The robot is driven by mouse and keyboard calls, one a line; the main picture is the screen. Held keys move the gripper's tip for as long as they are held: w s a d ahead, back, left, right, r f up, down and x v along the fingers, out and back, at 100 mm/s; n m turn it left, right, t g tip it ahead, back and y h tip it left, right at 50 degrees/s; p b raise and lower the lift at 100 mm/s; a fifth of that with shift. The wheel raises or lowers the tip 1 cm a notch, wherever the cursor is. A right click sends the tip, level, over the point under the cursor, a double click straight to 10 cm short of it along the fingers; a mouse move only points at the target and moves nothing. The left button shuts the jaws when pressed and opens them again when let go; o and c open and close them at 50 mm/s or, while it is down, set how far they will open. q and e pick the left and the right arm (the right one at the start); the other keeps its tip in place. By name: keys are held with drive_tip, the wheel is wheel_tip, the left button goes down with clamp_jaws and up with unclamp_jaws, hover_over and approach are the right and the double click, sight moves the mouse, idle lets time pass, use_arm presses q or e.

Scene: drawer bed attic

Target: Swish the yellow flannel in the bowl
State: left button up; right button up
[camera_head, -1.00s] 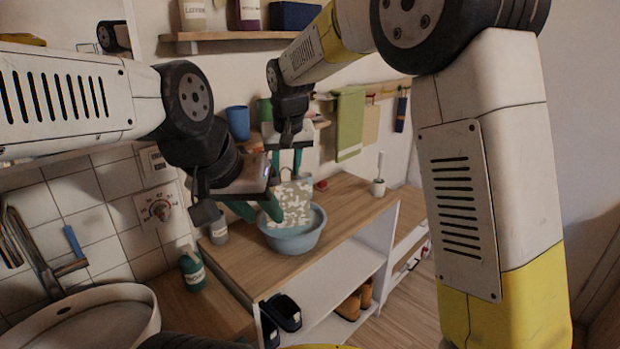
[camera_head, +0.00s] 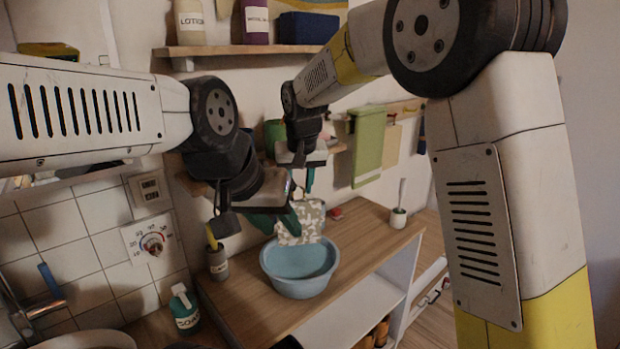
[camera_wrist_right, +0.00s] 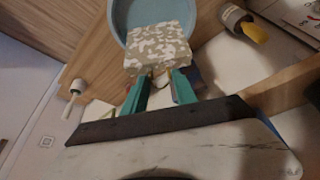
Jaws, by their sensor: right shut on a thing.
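The pale blue bowl (camera_head: 300,272) stands on the wooden counter; it also shows in the right wrist view (camera_wrist_right: 122,14). My right gripper (camera_head: 304,186) is shut on a cream-and-tan patterned cloth (camera_head: 306,226), seen also in the wrist view (camera_wrist_right: 160,48), with a yellowish bit between the fingers. The cloth hangs at the bowl's far side, overlapping its back rim in the picture; contact is unclear. I see no plain yellow flannel. My left gripper (camera_head: 278,220) has its teal fingers apart beside the cloth's left edge, seemingly empty.
A grey cup (camera_head: 217,264) with a yellow item in it stands left of the bowl, near a green soap bottle (camera_head: 185,310). A white brush holder (camera_head: 398,216) stands at the counter's right.

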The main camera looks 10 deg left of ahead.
sight(300, 220)
drive_tip(key=shift+f, duration=6)
drive_tip(key=shift+w+d, duration=0.6)
drive_tip(key=shift+w, duration=0.15)
drive_tip(key=shift+s+a, duration=0.6)
drive_tip(key=shift+s, duration=0.15)
drive_tip(key=shift+s+a, duration=0.6)
drive_tip(key=shift+s, duration=0.2)
drive_tip(key=shift+w+d, duration=0.6)
drive_tip(key=shift+w, duration=0.2)
